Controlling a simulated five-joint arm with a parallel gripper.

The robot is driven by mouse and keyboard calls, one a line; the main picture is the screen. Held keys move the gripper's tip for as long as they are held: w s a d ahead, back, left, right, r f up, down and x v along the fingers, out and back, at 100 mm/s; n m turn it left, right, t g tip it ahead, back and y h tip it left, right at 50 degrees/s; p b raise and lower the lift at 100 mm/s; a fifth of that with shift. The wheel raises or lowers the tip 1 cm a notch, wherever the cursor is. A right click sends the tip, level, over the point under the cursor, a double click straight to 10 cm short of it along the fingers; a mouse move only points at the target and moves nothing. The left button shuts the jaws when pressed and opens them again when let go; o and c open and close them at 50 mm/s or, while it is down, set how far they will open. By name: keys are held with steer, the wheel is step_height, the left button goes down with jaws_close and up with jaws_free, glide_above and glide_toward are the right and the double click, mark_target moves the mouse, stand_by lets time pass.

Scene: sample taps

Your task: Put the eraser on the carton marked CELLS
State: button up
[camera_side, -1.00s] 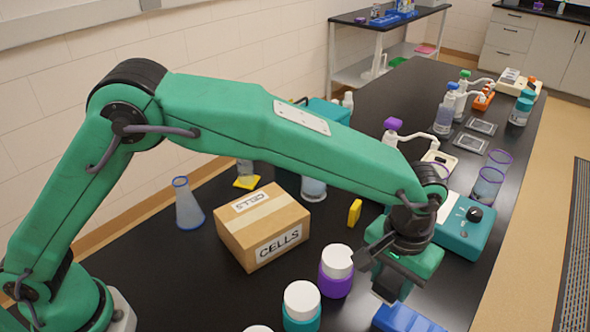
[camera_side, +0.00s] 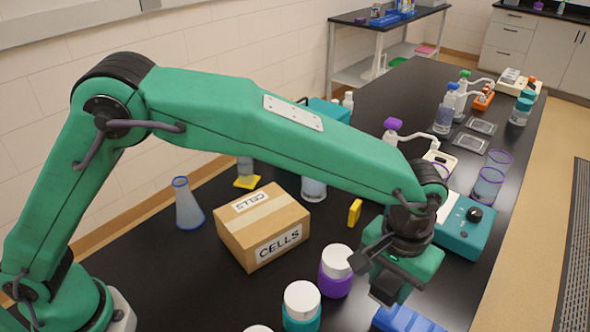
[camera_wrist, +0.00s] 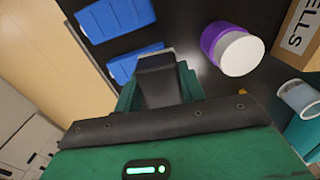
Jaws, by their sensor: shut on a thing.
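My gripper (camera_side: 386,284) is over the right part of the bench, to the right of the carton. In the wrist view my gripper (camera_wrist: 157,80) has its green jaws closed on a dark grey block. This block, which I take for the eraser (camera_wrist: 156,68), also shows as a dark shape under the gripper in the side view (camera_side: 383,294). The cardboard carton marked CELLS (camera_side: 262,226) stands on the bench left of my gripper, its flat top clear. Its edge also shows at the upper right of the wrist view (camera_wrist: 300,40).
A purple jar with a white lid (camera_side: 336,270) stands between gripper and carton, a teal jar (camera_side: 301,305) in front. A yellow block (camera_side: 354,212) is behind. Blue boxes (camera_side: 405,320) lie near the gripper. A conical flask (camera_side: 187,204) stands left of the carton.

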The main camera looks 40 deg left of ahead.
steer(key=s+a+r, duration=0.2)
steer(key=a, duration=0.5)
steer(key=s+a+r, duration=0.2)
steer(key=a+r, duration=0.1)
steer(key=a, duration=0.5)
steer(key=s+a+r+n, duration=0.1)
steer(key=s+a+r, duration=0.2)
steer(key=a, duration=0.5)
steer(key=shift+a+r, duration=0.15)
steer(key=shift+r, duration=0.1)
glide_above(254, 217)
step_height(254, 217, down, 7)
steer(key=shift+f, duration=2)
steer(key=shift+f, duration=0.2)
steer(key=o, duration=1)
steer(key=shift+c, duration=0.2)
